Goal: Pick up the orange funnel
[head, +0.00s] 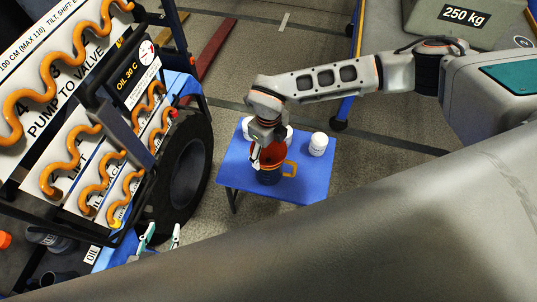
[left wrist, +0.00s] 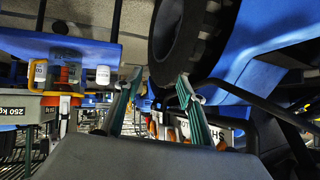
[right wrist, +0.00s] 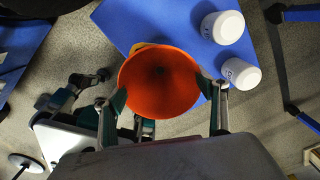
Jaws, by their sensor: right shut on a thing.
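The orange funnel (head: 270,153) is in my right gripper (head: 268,143), above the small blue table (head: 233,165). In the right wrist view, the wide mouth of the funnel (right wrist: 158,78) faces the camera, with a fingertip of my right gripper (right wrist: 163,98) on each side. A dark container (head: 268,177) with an orange handle (head: 290,169) is right below the funnel; I cannot tell whether the spout is inside it. My left gripper (head: 161,238) is open and empty near the wheeled machine. It also shows open in the left wrist view (left wrist: 158,88).
A white container (head: 318,144) stands on the table's right; the right wrist view shows two white containers (right wrist: 222,27) (right wrist: 241,73) close to the funnel. The machine's large black wheel (head: 188,175) is left of the table. A 250 kg block (head: 463,18) is at top right.

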